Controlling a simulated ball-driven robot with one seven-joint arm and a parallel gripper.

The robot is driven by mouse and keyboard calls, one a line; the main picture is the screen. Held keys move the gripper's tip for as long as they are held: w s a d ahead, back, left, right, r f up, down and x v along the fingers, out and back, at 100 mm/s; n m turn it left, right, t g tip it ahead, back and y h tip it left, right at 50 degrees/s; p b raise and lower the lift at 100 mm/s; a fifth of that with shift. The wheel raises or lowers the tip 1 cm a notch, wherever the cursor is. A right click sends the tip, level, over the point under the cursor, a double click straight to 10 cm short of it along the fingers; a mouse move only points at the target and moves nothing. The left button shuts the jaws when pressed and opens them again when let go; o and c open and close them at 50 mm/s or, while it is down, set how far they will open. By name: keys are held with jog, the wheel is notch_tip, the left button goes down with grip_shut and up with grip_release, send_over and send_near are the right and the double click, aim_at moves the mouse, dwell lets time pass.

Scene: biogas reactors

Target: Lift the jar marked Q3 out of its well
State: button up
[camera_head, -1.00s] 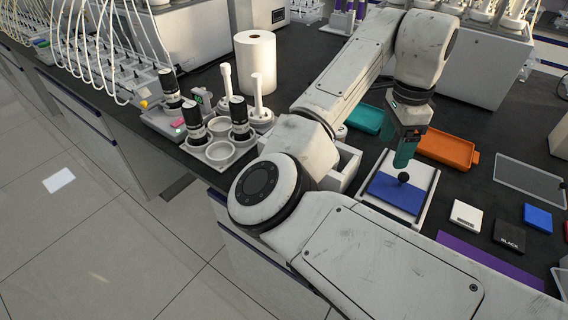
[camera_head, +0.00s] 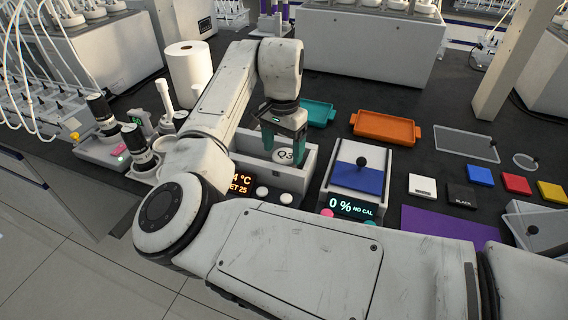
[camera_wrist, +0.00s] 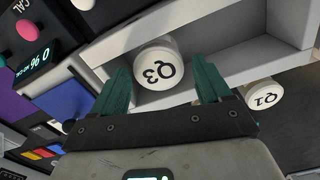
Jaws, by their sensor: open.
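The jar marked Q3 (camera_head: 285,155) has a round white lid with black lettering and stands in the white-walled block with wells (camera_head: 308,158). It also shows in the wrist view (camera_wrist: 158,68), just beyond and between my fingertips. My gripper (camera_head: 283,143) has two teal fingers and is open above the block, with the jar's lid close to the fingers. In the wrist view my gripper (camera_wrist: 165,82) has a finger to each side of the lid, not touching it as far as I can tell. A jar marked Q1 (camera_wrist: 262,93) shows right of the right finger.
The block's front has a display reading 25 (camera_head: 243,182) and white knobs. Right of it is a device with a blue top and black knob (camera_head: 358,178), its display reading 0 %. Teal (camera_head: 318,113) and orange (camera_head: 386,127) trays lie behind. White cylinders stand at left.

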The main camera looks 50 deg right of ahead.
aim_at(284, 156)
jog(key=shift+s+f, duration=0.15)
jog(key=shift+f, duration=1.7)
jog(key=shift+c, duration=0.4)
jog(key=c, duration=0.7)
jog(key=shift+c, duration=0.2)
jog(key=shift+r, duration=0.15)
